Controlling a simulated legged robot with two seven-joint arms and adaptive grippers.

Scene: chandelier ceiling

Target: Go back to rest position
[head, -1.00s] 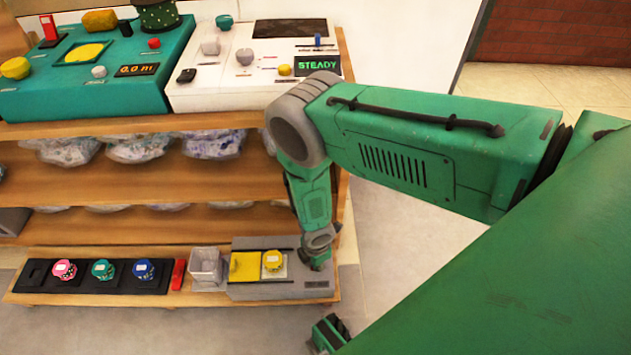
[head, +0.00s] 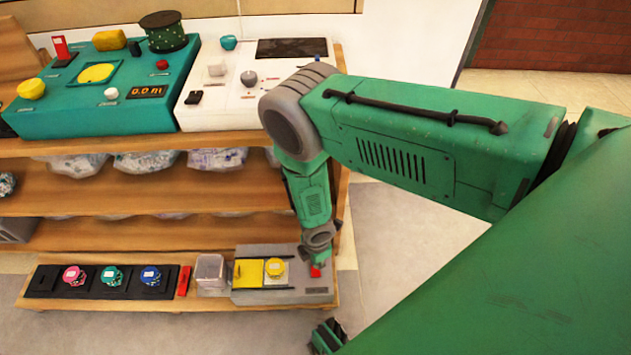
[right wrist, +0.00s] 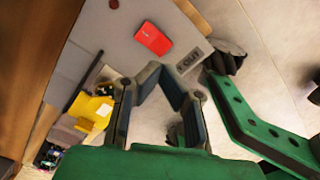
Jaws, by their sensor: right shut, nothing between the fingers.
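My right arm (head: 420,145) comes in from the right in the head view and bends down in front of the shelf unit. My right gripper (head: 318,257) is above the right part of the grey box on the lowest shelf. In the right wrist view the gripper (right wrist: 163,72) is shut and empty, with its fingertips close together. A red block (right wrist: 153,38) lies on the grey surface beyond the fingertips, apart from them. The block also shows in the head view (head: 315,272), just below the gripper.
The grey box (head: 250,296) carries a yellow plate (head: 248,272) and a yellow knob (head: 275,267). A clear bin (head: 211,273) stands left of it. A teal console (head: 60,118) and a white console (head: 205,118) are on top. Open floor (head: 385,235) lies right of the shelf.

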